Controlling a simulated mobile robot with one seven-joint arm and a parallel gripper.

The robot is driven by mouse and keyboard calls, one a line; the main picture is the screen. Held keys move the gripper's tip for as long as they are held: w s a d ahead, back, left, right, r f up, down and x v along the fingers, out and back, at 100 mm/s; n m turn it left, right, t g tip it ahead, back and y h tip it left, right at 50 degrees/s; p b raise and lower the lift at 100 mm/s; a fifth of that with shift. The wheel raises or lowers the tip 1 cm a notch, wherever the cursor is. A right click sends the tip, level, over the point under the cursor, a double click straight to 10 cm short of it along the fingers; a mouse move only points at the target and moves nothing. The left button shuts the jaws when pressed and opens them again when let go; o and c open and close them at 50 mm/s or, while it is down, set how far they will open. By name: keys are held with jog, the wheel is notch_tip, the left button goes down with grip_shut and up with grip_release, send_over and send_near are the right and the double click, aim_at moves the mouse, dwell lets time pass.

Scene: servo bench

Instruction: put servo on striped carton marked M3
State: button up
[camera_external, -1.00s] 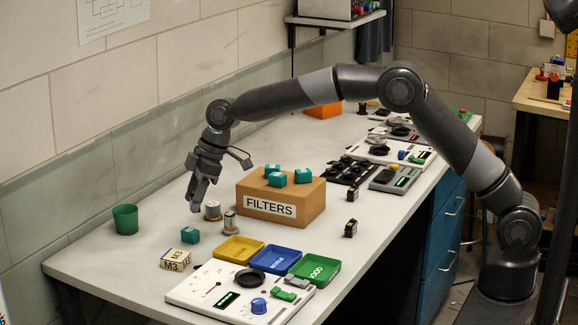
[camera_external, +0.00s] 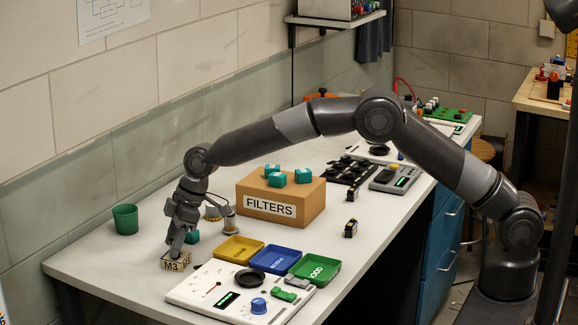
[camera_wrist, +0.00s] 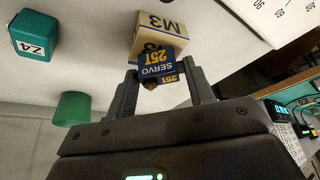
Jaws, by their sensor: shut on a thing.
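My gripper (camera_wrist: 162,92) is shut on the servo (camera_wrist: 156,67), a small dark blue block with yellow 25T and white SERVO lettering. The carton marked M3 (camera_external: 173,263) is small and cream and tan, near the front left of the bench. My gripper (camera_external: 176,252) is at the carton's top in the external view. In the wrist view the servo overlaps the M3 carton (camera_wrist: 160,30); whether they touch I cannot tell.
A teal cube marked Z4 (camera_wrist: 33,35) sits close behind the carton. A green cup (camera_external: 125,219) stands further left. A yellow tray (camera_external: 239,249) and a white panel (camera_external: 196,290) lie to the right. The FILTERS box (camera_external: 290,192) stands farther back.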

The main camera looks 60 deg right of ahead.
jog(key=shift+f, duration=0.15)
jog(key=o, duration=1)
jog(key=shift+c, duration=0.2)
